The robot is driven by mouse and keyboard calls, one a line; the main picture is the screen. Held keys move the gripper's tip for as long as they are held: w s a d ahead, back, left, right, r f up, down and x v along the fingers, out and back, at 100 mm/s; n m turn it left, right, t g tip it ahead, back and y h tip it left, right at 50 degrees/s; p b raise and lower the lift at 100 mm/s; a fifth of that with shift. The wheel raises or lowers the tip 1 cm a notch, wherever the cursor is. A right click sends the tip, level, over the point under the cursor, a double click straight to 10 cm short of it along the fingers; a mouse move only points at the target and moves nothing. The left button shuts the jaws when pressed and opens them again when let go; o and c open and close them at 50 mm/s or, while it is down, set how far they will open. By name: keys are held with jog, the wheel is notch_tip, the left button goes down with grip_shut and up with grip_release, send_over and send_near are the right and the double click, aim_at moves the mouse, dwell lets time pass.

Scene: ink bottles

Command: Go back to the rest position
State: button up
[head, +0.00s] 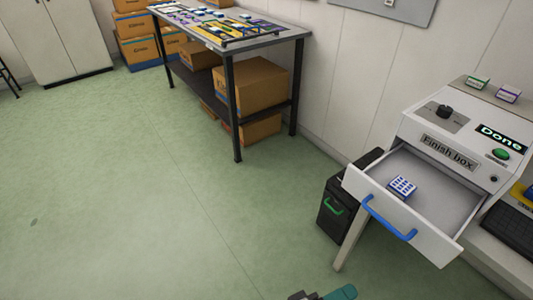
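The white Finish box (447,151) stands at the right with its drawer (437,247) pulled open by the blue handle (388,219). A small white and blue block (402,187) lies inside the drawer, apart from the handle. Dark and teal parts of what looks like my gripper (325,295) show at the bottom edge, left of and below the drawer. Most of it is cut off, so whether its fingers are open or shut does not show. Nothing is visibly held.
A black bin (334,218) stands under the drawer's left side. A dark-legged table (262,42) with trays and small items stands at the back, with cardboard boxes (250,84) below. A green button (501,154) sits under a "Done" sign. The green floor (120,190) at left is clear.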

jog(key=s+d+f+m+g+y+p, duration=0.2)
jog(key=s+d+g+y, duration=0.15)
jog(key=d, duration=0.45)
jog(key=s+d+m+g+y+p, duration=0.2)
jog(key=s+d+m+y+p, duration=0.2)
jog(key=s+y, duration=0.6)
jog(key=shift+d+r+g+y+p, duration=0.3)
jog(key=shift+d+y+p, duration=0.25)
jog(key=shift+p, duration=0.3)
